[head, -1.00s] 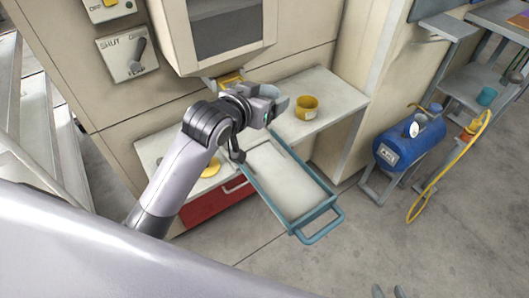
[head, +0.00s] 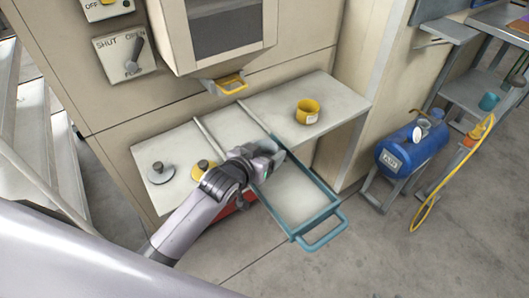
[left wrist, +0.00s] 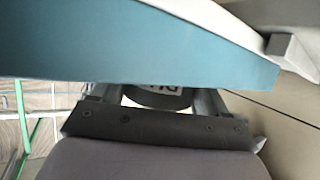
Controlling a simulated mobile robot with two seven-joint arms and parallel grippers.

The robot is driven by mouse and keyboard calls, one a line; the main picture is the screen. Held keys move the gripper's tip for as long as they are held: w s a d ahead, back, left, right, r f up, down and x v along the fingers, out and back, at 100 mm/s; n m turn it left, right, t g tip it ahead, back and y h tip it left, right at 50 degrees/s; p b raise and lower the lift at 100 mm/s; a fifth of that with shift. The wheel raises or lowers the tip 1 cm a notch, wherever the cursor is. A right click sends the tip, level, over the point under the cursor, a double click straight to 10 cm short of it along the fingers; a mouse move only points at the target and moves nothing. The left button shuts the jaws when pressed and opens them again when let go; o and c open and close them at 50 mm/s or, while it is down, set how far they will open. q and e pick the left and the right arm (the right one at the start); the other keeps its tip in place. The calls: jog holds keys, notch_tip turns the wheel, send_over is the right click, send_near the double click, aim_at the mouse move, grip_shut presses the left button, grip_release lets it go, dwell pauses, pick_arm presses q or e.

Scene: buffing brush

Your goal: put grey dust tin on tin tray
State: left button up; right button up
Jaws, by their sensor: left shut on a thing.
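The tin tray (head: 325,226) is a teal-edged tray with a pale floor and a front handle, sticking out from the shelf in the head view. My left gripper (head: 272,160) is at its back left part. It is shut on the grey dust tin (left wrist: 158,98), a dark round tin with a partly visible label in the left wrist view, between the fingers (left wrist: 158,104). The tray's teal wall (left wrist: 130,45) fills the upper part of that view. The tin is mostly hidden in the head view; I cannot tell whether it touches the tray floor. My right gripper is out of view.
A yellow tin (head: 308,112) stands on the shelf (head: 335,92) right of the tray. A grey knobbed disc (head: 160,172) and a yellow item (head: 203,168) are on its left part. A yellow handle (head: 231,84) is under the cabinet. A blue tank (head: 410,148) stands at right.

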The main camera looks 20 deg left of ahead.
pick_arm(q)
jog(key=o, duration=1.1)
jog(key=shift+s+r, duration=0.15)
jog(key=shift+s, duration=0.05)
jog(key=p+v, duration=0.2)
jog(key=v, duration=0.9)
jog(key=s+f+g, duration=0.1)
jog(key=s+f, duration=0.3)
jog(key=s+a+f+g, duration=0.1)
jog(key=s+f, duration=0.4)
jog(key=s+a+f+g, duration=0.1)
jog(key=s+f, duration=0.3)
jog(key=s, duration=0.1)
jog(key=shift+a+f+y, duration=0.15)
jog(key=shift+f+y, duration=0.05)
jog(key=shift+y, duration=0.1)
